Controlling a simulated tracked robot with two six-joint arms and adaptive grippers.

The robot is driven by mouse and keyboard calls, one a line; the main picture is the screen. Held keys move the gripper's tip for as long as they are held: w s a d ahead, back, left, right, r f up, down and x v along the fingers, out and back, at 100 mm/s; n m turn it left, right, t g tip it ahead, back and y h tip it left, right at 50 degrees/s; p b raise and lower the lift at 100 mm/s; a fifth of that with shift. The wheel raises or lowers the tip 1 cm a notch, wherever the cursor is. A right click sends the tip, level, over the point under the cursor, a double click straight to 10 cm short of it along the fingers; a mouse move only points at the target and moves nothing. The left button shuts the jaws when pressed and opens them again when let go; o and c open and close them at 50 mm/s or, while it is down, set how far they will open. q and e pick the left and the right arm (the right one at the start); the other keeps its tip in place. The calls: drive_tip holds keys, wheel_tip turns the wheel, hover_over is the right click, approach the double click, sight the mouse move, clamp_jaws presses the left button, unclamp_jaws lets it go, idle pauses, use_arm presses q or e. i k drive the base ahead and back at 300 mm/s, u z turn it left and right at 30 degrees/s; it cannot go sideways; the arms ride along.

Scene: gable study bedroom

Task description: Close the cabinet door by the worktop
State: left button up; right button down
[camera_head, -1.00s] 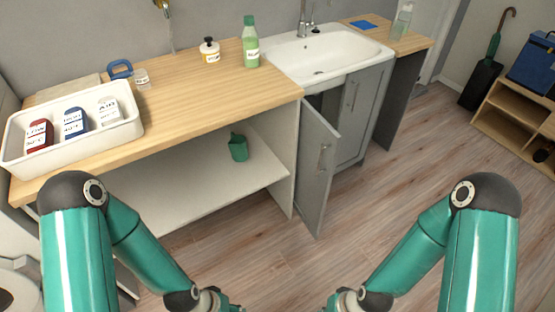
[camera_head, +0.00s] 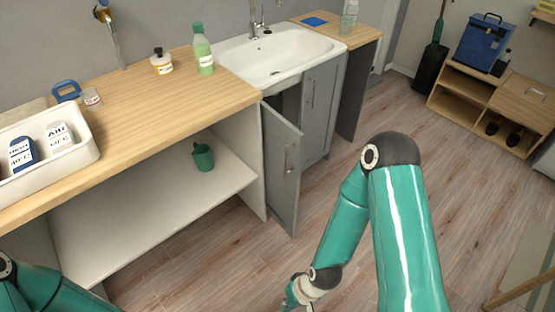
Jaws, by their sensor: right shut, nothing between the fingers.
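The grey cabinet door (camera_head: 281,178) under the sink stands ajar, swung out toward me. A vertical handle (camera_head: 289,158) is on its front, and a dark gap shows behind it. The closed grey door (camera_head: 318,115) is beside it on the right. The wooden worktop (camera_head: 150,115) runs to the left of the sink. My right gripper (camera_head: 294,302) is at the bottom edge of the picture, partly cut off, shut and empty. It appears below the open door in the picture, apart from it. My left gripper is out of view; only part of my left arm shows at bottom left.
A white sink (camera_head: 275,62) is above the cabinet. A white tray (camera_head: 78,155) with bottles, a green bottle (camera_head: 203,55) and a small jar (camera_head: 161,64) stand on the worktop. A green cup (camera_head: 203,157) is on the lower shelf (camera_head: 150,210). The wooden floor (camera_head: 350,140) before the door is clear.

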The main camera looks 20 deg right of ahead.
sight(283, 143)
drive_tip(key=u, duration=0.05)
drive_tip(key=i, duration=0.95)
drive_tip(key=z, duration=0.1)
